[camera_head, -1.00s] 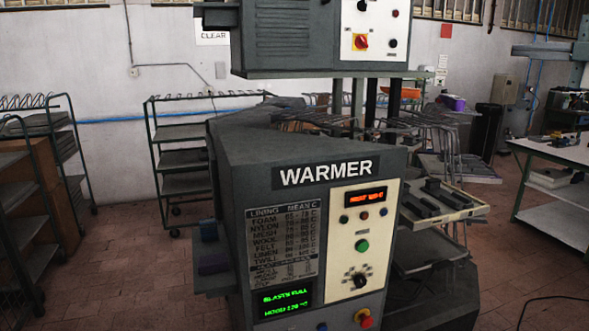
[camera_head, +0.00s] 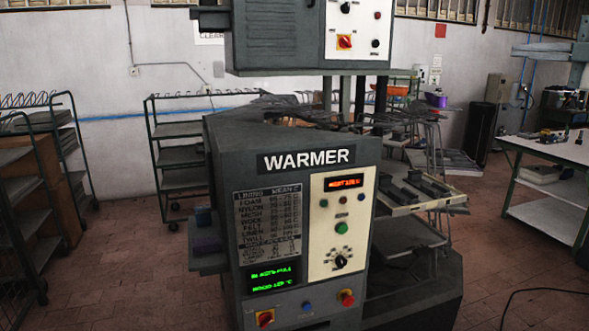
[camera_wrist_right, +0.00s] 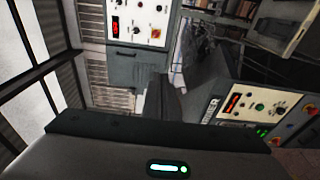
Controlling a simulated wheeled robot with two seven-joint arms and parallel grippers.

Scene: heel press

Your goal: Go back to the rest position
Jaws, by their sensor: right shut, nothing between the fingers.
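The warmer machine (camera_head: 290,220) stands in the middle of the head view, with its "WARMER" label, a printed lining table, a lit green display (camera_head: 272,277) and a cream control panel (camera_head: 342,225). My right gripper (camera_wrist_right: 162,92) shows in the right wrist view as a dark grey shape above its body with a green light. It is shut and holds nothing. I cannot make out either gripper in the head view. My left gripper is not in view.
A grey cabinet (camera_head: 280,38) with a switch panel rises behind the warmer. Wire shelf racks (camera_head: 178,155) stand at left. A white-topped workbench (camera_head: 560,150) stands at right. Open tiled floor lies on both sides of the machine.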

